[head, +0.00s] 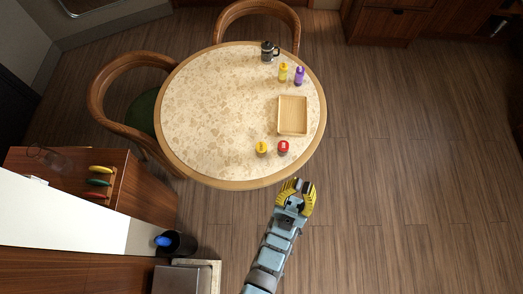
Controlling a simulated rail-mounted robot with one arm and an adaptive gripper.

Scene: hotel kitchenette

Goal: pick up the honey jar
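A small jar with a yellow top (262,147) stands near the front edge of the round table (205,120). A similar small jar with a red top (283,147) stands just to its right. No label can be read, so I cannot tell for sure which is the honey jar; the yellow-topped one looks the likelier. My gripper (298,185) is open and empty, just off the table's front edge. It is apart from both jars, below and to the right of them in the picture.
A wooden tray (293,132) lies behind the jars. Yellow (283,72) and purple (299,76) bottles and a dark mug (268,52) stand at the table's back. Chairs (110,85) stand left and behind. The table's left half and the floor right are clear.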

